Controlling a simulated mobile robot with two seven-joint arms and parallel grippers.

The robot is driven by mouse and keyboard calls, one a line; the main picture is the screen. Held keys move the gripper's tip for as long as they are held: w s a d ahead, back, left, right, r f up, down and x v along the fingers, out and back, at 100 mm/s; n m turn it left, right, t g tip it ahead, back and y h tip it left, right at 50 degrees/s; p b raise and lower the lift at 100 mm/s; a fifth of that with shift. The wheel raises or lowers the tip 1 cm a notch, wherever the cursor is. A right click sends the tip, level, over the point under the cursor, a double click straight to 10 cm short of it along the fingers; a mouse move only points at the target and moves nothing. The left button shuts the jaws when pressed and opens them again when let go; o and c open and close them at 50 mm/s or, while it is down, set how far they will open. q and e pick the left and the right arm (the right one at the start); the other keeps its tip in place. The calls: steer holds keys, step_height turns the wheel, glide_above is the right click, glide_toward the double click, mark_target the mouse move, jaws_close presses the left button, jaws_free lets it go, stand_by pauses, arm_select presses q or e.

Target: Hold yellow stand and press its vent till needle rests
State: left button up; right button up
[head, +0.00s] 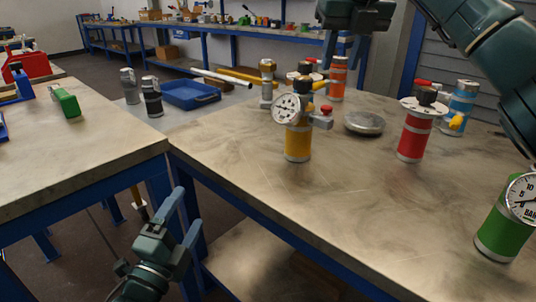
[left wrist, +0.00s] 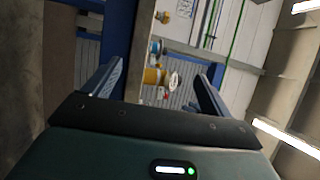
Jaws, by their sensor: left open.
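The yellow stand (head: 298,142) is upright on the metal table, with a round white gauge (head: 286,108) on its upper left side and a red vent knob (head: 326,111) on its right. The needle is too small to read. The left wrist view shows the yellow stand (left wrist: 153,77) sideways and distant between my fingers. My left gripper (head: 189,208) is open and empty, low beside the table's left edge and well away from the stand. My right gripper (head: 343,62) is above and behind the stand, its fingers apart and pointing down, with nothing visible between them.
Red (head: 414,135), blue (head: 461,103), orange (head: 338,78) and green (head: 497,232) vessels stand on the table. A round metal lid (head: 363,123) lies right of the yellow stand. Another bench (head: 90,130) is at left, with a gap between. The table's front middle is clear.

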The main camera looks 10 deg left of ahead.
arm_select(q)
steer(key=w+r+m, duration=0.4)
steer(key=m, duration=0.1)
steer(key=m+g+h, duration=0.3)
steer(key=m+h, duration=0.1)
steer(key=m, duration=1.1)
glide_toward(293, 134)
steer(key=shift+s+a+r, duration=0.2)
steer(key=shift+s+a, duration=0.05)
steer(key=shift+a, duration=0.25)
steer(key=shift+s+a+r, duration=0.15)
steer(key=shift+s+a, duration=0.1)
steer(key=shift+a, duration=0.3)
steer(key=shift+w+d+m+g, duration=0.15)
steer(key=shift+d+m+g, duration=0.35)
steer(key=shift+m, duration=0.4)
steer(key=x, duration=1.3)
steer(key=shift+d, duration=0.2)
steer(key=shift+c, duration=0.2)
steer(key=c, duration=1.5)
